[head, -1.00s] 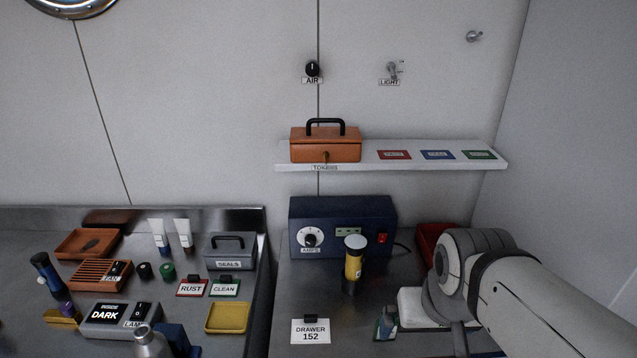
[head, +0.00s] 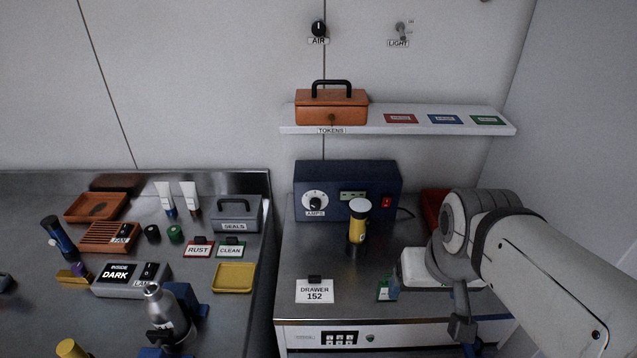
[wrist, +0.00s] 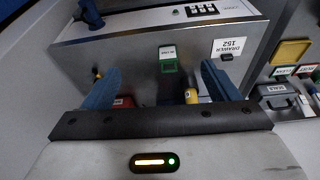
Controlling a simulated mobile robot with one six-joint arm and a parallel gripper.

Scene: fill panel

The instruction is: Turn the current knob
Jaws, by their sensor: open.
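The current knob (head: 315,205) is a dark knob on a white dial labelled AMPS. It sits on the left of the front of a dark blue box (head: 380,172) at the back of the right bench. A small display and a red switch are to its right. My gripper (wrist: 160,82) shows in the wrist view with its two blue fingers apart and nothing visibly held between them. In the head view my arm is at the right, well away from the knob. The knob does not show clearly in the wrist view.
A yellow cylinder with a white top (head: 358,228) stands in front of the box, right of the knob. A DRAWER 152 sign (head: 315,292) stands near the front edge. The shelf (head: 380,124) above holds an orange box (head: 332,108). The bench directly before the knob looks clear.

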